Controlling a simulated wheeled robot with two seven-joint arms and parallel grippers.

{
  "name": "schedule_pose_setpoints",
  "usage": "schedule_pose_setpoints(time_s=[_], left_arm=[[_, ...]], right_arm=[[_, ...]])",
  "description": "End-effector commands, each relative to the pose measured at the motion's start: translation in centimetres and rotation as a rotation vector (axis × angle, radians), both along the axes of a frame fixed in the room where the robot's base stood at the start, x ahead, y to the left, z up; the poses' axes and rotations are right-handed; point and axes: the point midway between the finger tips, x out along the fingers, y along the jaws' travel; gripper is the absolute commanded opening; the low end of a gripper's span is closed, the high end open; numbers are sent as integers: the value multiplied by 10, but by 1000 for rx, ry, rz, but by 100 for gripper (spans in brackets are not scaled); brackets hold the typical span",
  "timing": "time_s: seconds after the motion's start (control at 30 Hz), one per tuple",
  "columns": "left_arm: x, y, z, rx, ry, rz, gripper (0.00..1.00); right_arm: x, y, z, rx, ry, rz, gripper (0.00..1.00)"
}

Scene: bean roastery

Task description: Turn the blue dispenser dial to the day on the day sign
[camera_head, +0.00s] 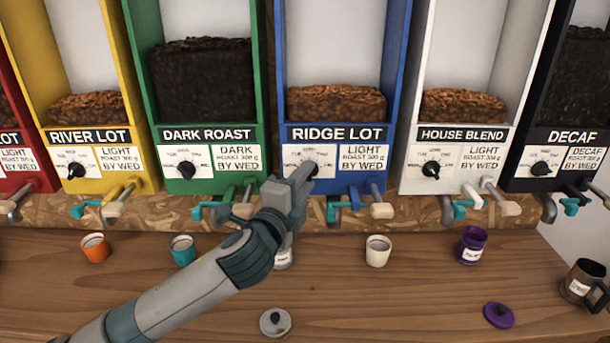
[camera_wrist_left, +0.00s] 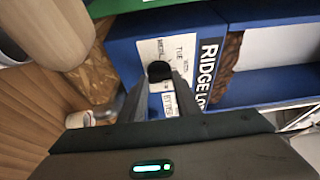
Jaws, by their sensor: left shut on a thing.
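The blue dispenser (camera_head: 391,70), labelled RIDGE LOT, stands in the middle of the row. Its white dial plate with day marks has a black dial knob (camera_head: 312,168), mostly covered by my left gripper (camera_head: 303,176). My left gripper is shut on the knob. In the left wrist view the black knob (camera_wrist_left: 159,71) sits between the fingertips, against the white plate (camera_wrist_left: 181,48) on the blue front. The direction of the knob's pointer cannot be made out. The label beside the dial reads LIGHT ROAST, BY WED. No separate day sign shows. My right gripper is not in view.
Green (camera_head: 263,80) and white (camera_head: 412,80) dispensers stand close on either side, with their own dials. Several cups, including a cream one (camera_head: 377,252), stand on the wooden counter (camera_head: 400,305), with lids in front.

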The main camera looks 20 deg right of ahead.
Motion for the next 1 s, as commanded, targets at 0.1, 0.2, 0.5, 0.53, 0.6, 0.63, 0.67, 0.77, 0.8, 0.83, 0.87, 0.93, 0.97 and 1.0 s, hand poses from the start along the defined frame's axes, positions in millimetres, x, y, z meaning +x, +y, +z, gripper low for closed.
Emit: schedule_pose_setpoints(time_s=[0.1, 0.2, 0.5, 0.53, 0.6, 0.63, 0.67, 0.77, 0.8, 0.83, 0.87, 0.93, 0.97, 1.0], left_arm=[[0, 0, -2, 5, 1, 0, 7], [0, 0, -2, 6, 1, 0, 7], [0, 0, -1, 4, 0, 0, 48], [0, 0, -1, 4, 0, 0, 48], [0, 0, -1, 4, 0, 0, 48], [0, 0, -1, 4, 0, 0, 48], [0, 0, -1, 4, 0, 0, 48], [0, 0, -1, 4, 0, 0, 48], [-1, 0, -1, 4, 0, 0, 48], [-1, 1, -1, 3, -1, 0, 48], [-2, 1, -1, 3, -1, 0, 48], [-4, 3, -1, 3, -1, 0, 48], [-6, 4, -1, 3, -1, 0, 48], [-8, 6, -2, 4, 0, 0, 48]], right_arm=[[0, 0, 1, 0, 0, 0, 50], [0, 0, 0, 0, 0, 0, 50], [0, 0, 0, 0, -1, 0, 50], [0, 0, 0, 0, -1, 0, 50], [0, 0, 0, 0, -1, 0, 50], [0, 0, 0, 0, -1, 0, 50], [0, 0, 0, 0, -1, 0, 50], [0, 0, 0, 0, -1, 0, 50], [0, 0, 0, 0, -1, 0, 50], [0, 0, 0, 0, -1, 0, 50], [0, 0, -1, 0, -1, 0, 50], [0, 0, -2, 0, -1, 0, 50], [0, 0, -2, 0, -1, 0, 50], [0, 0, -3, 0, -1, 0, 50]])
